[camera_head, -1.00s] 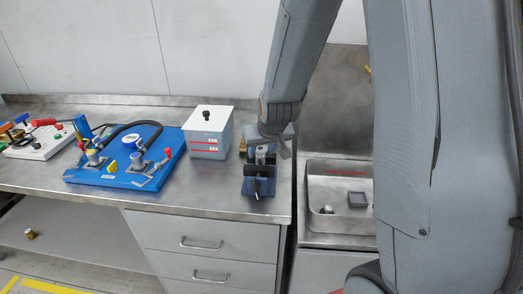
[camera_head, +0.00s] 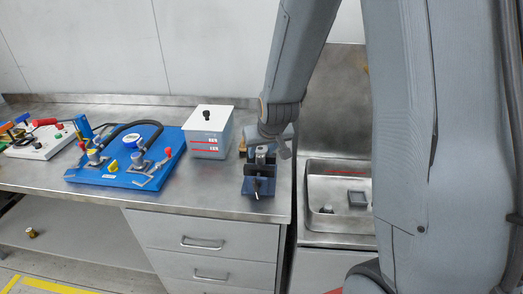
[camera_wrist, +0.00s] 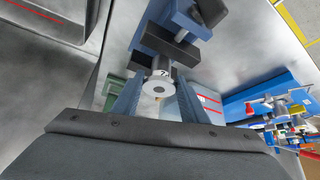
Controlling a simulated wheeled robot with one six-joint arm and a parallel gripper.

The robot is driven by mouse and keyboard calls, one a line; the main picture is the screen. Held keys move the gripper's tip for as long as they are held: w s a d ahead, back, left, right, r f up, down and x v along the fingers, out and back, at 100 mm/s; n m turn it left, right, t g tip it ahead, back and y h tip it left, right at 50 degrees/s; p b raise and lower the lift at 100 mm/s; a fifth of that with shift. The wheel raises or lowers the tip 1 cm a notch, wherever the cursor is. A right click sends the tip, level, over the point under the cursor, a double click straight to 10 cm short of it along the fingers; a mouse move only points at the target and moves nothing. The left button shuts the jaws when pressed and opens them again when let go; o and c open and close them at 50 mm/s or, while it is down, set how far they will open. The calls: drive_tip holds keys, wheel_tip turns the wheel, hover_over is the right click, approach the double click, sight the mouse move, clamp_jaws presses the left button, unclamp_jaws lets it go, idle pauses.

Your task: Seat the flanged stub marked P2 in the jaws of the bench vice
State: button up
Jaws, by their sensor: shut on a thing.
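The flanged stub (camera_wrist: 160,77) is a pale grey cylinder with a round, holed end and a dark mark that looks like a 2. My gripper (camera_wrist: 158,92) is shut on it, one finger on each side. The blue bench vice (camera_head: 258,187) stands at the bench's front right; its blue body and dark jaws (camera_wrist: 172,47) also show in the wrist view. My gripper is right over the vice, and the stub is close against the dark jaws. I cannot tell whether it sits fully between them.
A white-lidded grey box (camera_head: 208,133) stands left of the vice. A blue pump board (camera_head: 125,158) with hoses and valves lies further left. A small brass part (camera_head: 242,146) stands behind the vice. A metal basin (camera_head: 325,222) is to the right, past a gap.

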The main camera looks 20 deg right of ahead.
drive_tip(key=shift+f+b, duration=0.55)
drive_tip(key=shift+f, duration=0.55)
idle(1.3)
drive_tip(key=o, duration=1.3)
drive_tip(key=shift+o, duration=0.5)
drive_tip(key=shift+s+f, duration=0.15)
